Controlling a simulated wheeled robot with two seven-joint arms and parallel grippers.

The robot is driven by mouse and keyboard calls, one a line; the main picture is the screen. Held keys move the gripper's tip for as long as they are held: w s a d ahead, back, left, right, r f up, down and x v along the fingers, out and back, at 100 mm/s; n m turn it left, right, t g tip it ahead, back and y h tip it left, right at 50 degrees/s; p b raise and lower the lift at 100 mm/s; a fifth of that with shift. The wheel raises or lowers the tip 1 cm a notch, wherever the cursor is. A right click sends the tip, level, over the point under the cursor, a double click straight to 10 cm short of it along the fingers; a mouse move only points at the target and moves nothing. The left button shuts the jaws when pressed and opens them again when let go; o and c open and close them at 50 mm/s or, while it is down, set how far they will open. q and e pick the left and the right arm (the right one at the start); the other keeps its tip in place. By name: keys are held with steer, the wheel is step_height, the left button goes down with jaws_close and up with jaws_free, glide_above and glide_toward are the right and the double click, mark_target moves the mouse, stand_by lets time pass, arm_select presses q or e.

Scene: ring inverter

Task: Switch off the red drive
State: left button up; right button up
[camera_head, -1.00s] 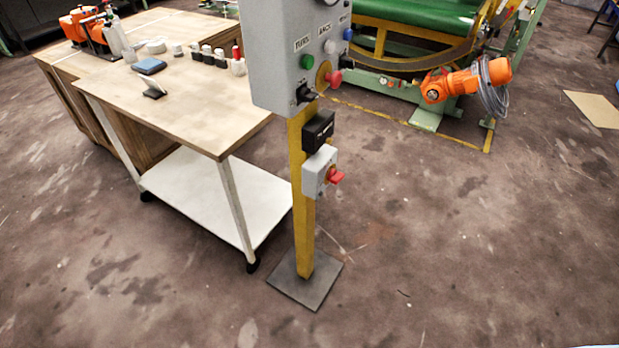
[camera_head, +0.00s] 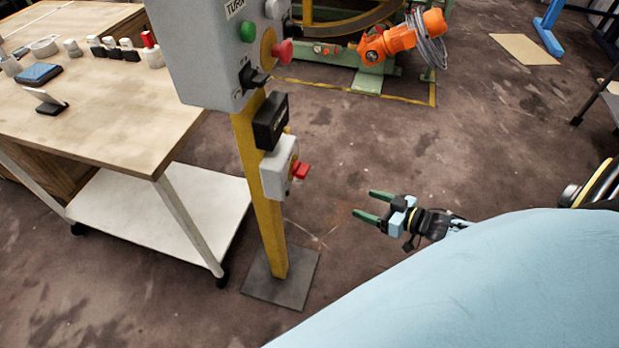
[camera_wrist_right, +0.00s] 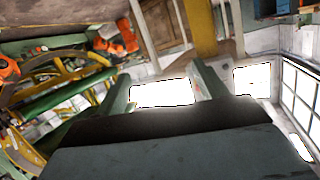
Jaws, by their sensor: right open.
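A grey switch box (camera_head: 280,169) with a red handle (camera_head: 301,171) is mounted on the yellow post (camera_head: 265,222). Above it are a small black box (camera_head: 271,121) and a larger grey control box (camera_head: 205,55). The control box carries a green button (camera_head: 247,31), a red knob (camera_head: 282,50) on a yellow plate and a black rotary switch (camera_head: 252,78). My right gripper (camera_head: 363,202) is open and empty, to the right of the switch box and apart from it. Its green fingers also show spread in the right wrist view (camera_wrist_right: 160,72). My left gripper is out of view.
A wooden workbench (camera_head: 110,125) with a white lower shelf (camera_head: 160,210) stands left of the post. The post's dark base plate (camera_head: 300,285) lies on the floor. Floor (camera_head: 350,135) right of the post is clear.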

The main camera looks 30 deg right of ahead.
mark_target(308, 170)
steer(key=w+a+r+n+y+b, duration=0.25)
steer(key=r+y, duration=0.35)
steer(key=r, duration=0.4)
steer(key=x, duration=0.7)
steer(key=a+b+x, duration=0.1)
steer(key=x, duration=0.3)
steer(key=shift+s+a+r, duration=0.1)
steer(key=shift+s+r, duration=0.05)
steer(key=shift+s, duration=0.1)
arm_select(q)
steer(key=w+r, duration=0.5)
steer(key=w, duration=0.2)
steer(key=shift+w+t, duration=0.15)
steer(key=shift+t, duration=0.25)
arm_select(e)
steer(key=shift+x, duration=0.8)
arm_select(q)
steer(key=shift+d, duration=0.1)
